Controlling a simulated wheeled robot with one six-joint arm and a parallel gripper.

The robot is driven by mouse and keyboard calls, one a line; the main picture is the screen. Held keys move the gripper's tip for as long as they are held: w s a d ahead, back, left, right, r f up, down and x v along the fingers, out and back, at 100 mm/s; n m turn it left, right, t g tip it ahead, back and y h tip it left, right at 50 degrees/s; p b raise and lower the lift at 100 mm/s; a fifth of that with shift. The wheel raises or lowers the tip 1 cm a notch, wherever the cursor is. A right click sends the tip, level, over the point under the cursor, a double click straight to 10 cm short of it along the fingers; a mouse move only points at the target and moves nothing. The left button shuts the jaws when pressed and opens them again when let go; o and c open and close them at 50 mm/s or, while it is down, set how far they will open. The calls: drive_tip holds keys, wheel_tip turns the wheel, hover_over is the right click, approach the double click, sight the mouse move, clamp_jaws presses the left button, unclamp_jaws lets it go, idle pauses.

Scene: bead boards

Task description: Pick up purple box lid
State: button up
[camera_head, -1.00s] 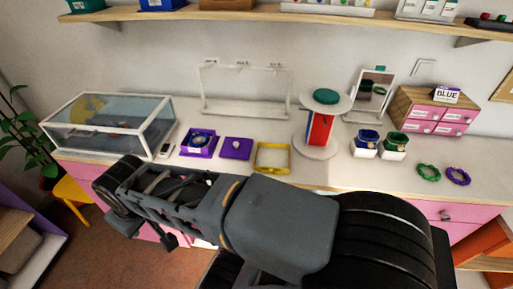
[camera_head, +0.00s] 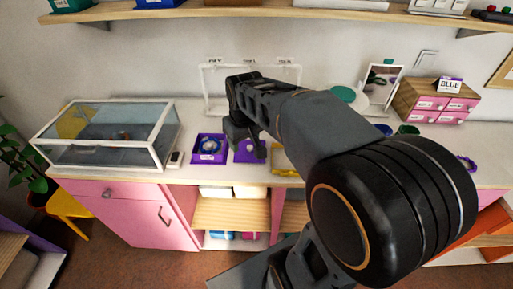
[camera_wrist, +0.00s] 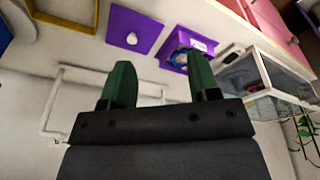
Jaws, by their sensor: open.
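The purple box lid (camera_wrist: 139,24) is a flat purple square with a small white knob, lying on the white counter. In the head view the lid (camera_head: 240,156) is partly hidden behind my gripper. The open purple box (camera_wrist: 188,50) lies beside it with a blue beaded bracelet inside; the box also shows in the head view (camera_head: 209,149), left of the lid. My gripper (camera_wrist: 158,80) is open and empty, with its two green fingers apart. It is above the counter near the lid, not touching it as far as I can see. In the head view its fingertips are hard to make out.
A glass display case (camera_head: 108,132) stands left of the purple box. A yellow tray (camera_head: 283,157) lies just right of the lid. A white rack (camera_head: 213,88) stands behind. A mirror (camera_head: 382,88) and a pink drawer unit (camera_head: 434,104) are further right.

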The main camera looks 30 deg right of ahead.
drive_tip(key=w+d+g+p, duration=0.1)
drive_tip(key=w+d, duration=0.2)
drive_tip(key=w, duration=0.3)
drive_tip(key=n+g+p, duration=0.1)
drive_tip(key=n+p, duration=0.1)
hover_over(250, 146)
wheel_tip(250, 146, down, 11)
drive_tip(key=shift+w+r, duration=0.15)
drive_tip(key=shift+f+p, duration=0.95)
drive_tip(key=shift+f, duration=2.15)
drive_tip(key=shift+c, duration=0.4)
drive_tip(key=c, duration=0.9)
